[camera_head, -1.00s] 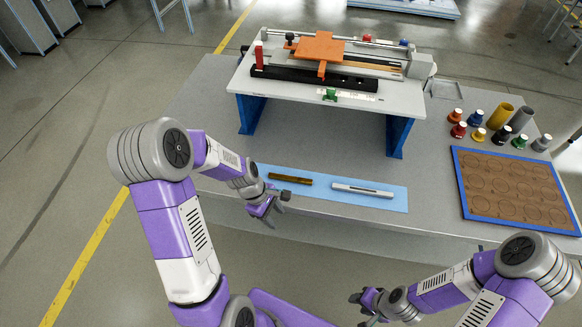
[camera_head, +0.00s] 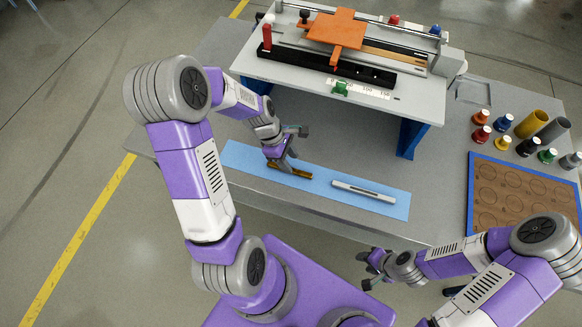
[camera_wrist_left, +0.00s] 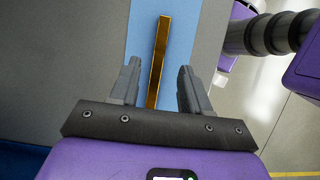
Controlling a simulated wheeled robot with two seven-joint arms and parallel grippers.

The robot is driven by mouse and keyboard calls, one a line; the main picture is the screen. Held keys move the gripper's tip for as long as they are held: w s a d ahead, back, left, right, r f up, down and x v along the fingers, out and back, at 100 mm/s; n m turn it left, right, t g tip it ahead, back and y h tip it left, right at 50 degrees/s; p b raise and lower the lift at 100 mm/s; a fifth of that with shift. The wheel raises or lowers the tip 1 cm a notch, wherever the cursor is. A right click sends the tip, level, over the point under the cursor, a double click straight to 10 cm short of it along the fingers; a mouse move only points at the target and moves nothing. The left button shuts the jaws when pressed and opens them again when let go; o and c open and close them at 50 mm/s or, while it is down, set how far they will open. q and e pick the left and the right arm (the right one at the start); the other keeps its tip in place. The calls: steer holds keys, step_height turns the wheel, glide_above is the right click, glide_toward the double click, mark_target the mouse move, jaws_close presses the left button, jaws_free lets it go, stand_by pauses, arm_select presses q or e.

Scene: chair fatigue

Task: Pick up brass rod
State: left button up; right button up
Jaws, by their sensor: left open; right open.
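The brass rod (camera_head: 291,170) lies on the blue mat (camera_head: 236,153) on the grey table. In the left wrist view the rod (camera_wrist_left: 158,62) runs lengthwise between the two open fingers, with a gap to each finger. My left gripper (camera_head: 280,160) is over the rod's left part and partly hides it; in the left wrist view the left gripper (camera_wrist_left: 157,82) is open. I cannot tell whether its fingers reach down to the mat. My right gripper (camera_head: 370,272) is open and empty, in front of the table's near edge.
A silver bar (camera_head: 364,191) lies on the mat to the right of the rod. A raised white bench with blue legs (camera_head: 410,139) and an orange part (camera_head: 336,31) stands behind. Colored knobs and a brown tray with a blue rim (camera_head: 472,192) are at the right.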

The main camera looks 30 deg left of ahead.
mark_target(296, 171)
arm_select(q)
steer(key=x, duration=0.4)
steer(key=shift+f+b, duration=0.4)
steer(key=shift+a, duration=0.1)
steer(key=shift+c, duration=0.2)
steer(key=shift+r, duration=0.1)
jaws_close()
